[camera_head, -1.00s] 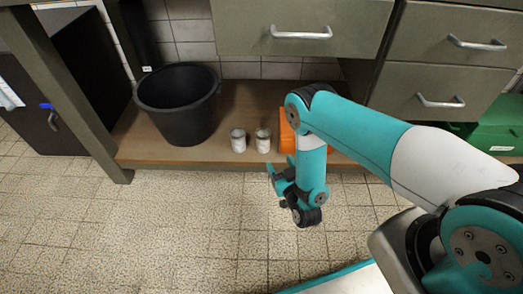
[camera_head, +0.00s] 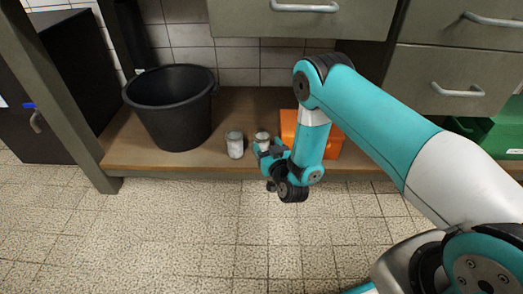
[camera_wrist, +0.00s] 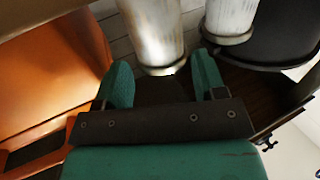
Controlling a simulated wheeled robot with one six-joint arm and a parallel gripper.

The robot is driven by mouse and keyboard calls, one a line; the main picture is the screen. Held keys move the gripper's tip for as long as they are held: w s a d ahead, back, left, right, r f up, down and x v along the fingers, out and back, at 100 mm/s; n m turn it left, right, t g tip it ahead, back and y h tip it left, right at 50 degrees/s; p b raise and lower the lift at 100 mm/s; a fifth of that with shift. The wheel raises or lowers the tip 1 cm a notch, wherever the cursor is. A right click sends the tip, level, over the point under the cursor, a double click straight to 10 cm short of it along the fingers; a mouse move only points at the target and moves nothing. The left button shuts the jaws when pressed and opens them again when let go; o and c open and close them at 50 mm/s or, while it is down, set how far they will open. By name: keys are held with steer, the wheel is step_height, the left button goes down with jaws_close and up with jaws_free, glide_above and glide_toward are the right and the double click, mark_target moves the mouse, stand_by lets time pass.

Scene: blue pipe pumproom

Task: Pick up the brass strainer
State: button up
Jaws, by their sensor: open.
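Two pale, cylindrical jar-like objects stand on the low wooden shelf. The right one (camera_head: 262,139) is partly hidden by my gripper (camera_head: 267,153) in the head view. The left one (camera_head: 235,145) stands clear beside it. In the wrist view the nearer cylinder (camera_wrist: 153,32) has a shiny, streaked surface and a tan rim, and lies just beyond and between my fingertips (camera_wrist: 162,62). The other cylinder (camera_wrist: 231,18) is off to the right. My gripper is open and empty. I cannot tell which cylinder, if either, is the brass strainer.
A black bucket (camera_head: 170,105) stands left of the cylinders on the shelf (camera_head: 190,160). An orange crate (camera_head: 332,142) is close on the right, behind my arm. Drawers (camera_head: 300,18) overhang the shelf. A green box (camera_head: 505,130) is far right. The tiled floor in front is free.

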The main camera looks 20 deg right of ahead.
mark_target(263, 137)
steer(key=shift+w+f+b, duration=0.2)
steer(key=shift+w+b, duration=0.15)
steer(key=shift+w, duration=0.9)
steer(key=shift+w+a+r, duration=0.2)
steer(key=shift+w, duration=0.5)
steer(key=c, duration=0.7)
steer(key=shift+o, duration=0.2)
